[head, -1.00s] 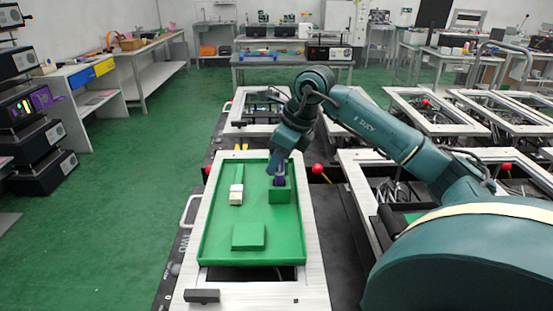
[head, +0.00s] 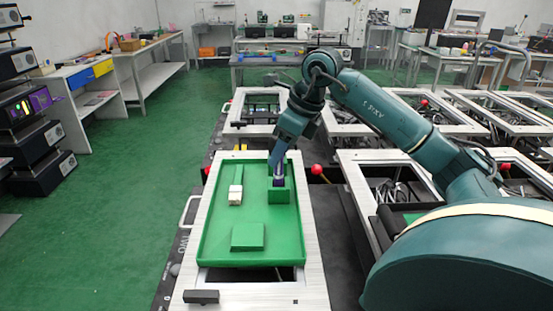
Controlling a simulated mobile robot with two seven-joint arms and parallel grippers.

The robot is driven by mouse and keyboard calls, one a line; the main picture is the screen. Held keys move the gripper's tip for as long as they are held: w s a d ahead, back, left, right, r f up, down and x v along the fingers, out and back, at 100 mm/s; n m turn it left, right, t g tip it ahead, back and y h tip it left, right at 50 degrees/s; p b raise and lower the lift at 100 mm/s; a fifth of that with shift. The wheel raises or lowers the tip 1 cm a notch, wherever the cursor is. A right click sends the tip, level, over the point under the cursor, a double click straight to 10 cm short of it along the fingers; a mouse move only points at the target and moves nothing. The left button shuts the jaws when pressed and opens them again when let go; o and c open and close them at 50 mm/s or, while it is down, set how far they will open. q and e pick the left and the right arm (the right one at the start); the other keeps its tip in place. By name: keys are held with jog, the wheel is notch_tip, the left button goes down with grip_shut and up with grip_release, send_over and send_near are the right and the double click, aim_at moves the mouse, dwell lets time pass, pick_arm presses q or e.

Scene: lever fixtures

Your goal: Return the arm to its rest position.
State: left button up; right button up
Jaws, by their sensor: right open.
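My right gripper (head: 278,168) points down above the green block (head: 279,196) at the right side of the green tray (head: 251,252). A small dark purple piece (head: 278,182) shows at the top of this block, just below the gripper. I cannot tell whether the gripper touches it. The gripper is open, though its fingers are small and hard to make out. A white block (head: 235,195) sits on a narrow green strip (head: 238,173) to the left. A low green block (head: 248,237) lies at the front of the tray. My left gripper is not in view.
The tray sits in a light metal frame (head: 314,262) with a dark handle piece (head: 201,296) at its front left. A red ball knob (head: 317,169) stands right of the frame. More metal frames (head: 435,107) with cables lie to the right. Green floor is clear at left.

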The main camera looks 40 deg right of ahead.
jog(key=v, duration=0.9)
jog(key=shift+r+p, duration=0.3)
jog(key=shift+p, duration=0.05)
jog(key=shift+s+d, duration=0.1)
jog(key=shift+s, duration=0.05)
